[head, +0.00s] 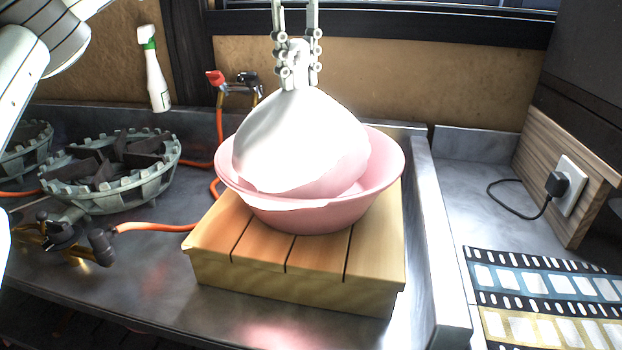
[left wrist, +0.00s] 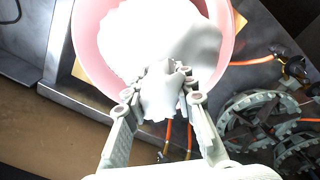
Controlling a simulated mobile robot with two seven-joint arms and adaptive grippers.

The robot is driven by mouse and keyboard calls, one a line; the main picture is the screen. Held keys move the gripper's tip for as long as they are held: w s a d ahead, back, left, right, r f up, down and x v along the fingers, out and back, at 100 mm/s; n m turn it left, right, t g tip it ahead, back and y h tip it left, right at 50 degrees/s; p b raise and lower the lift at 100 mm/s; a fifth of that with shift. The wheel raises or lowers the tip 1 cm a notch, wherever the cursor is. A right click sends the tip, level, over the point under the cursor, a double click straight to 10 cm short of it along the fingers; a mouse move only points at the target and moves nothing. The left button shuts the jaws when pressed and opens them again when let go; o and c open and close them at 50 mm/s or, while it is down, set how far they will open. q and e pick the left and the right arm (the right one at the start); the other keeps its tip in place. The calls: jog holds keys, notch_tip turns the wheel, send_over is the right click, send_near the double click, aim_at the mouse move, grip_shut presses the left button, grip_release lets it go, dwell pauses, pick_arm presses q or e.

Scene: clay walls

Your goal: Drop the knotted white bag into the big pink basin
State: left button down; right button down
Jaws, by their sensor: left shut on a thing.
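The knotted white bag (head: 300,142) hangs upright from my left gripper (head: 298,70), which is shut on its knot. The lower part of the bag is inside the big pink basin (head: 310,212), below the rim. Whether it touches the basin's bottom is hidden. The basin stands on a slatted wooden box. In the left wrist view, the fingers (left wrist: 163,100) pinch the neck of the bag (left wrist: 150,45), and the pink basin (left wrist: 88,52) surrounds the bag. My right gripper is not seen.
The wooden box (head: 295,275) sits on a metal counter. A gas burner (head: 112,175) with orange hoses is at the left. A spray bottle (head: 154,75) shows at the back left. A metal ledge (head: 436,240) runs along the right, with a film-strip mat (head: 545,295) beyond.

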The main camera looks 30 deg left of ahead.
pick_arm(q)
jog(key=c, duration=1.2)
grip_release()
jog(key=shift+o, duration=0.2)
notch_tip(320, 180, up, 12)
jog(key=shift+s, duration=0.15)
jog(key=shift+a, duration=0.1)
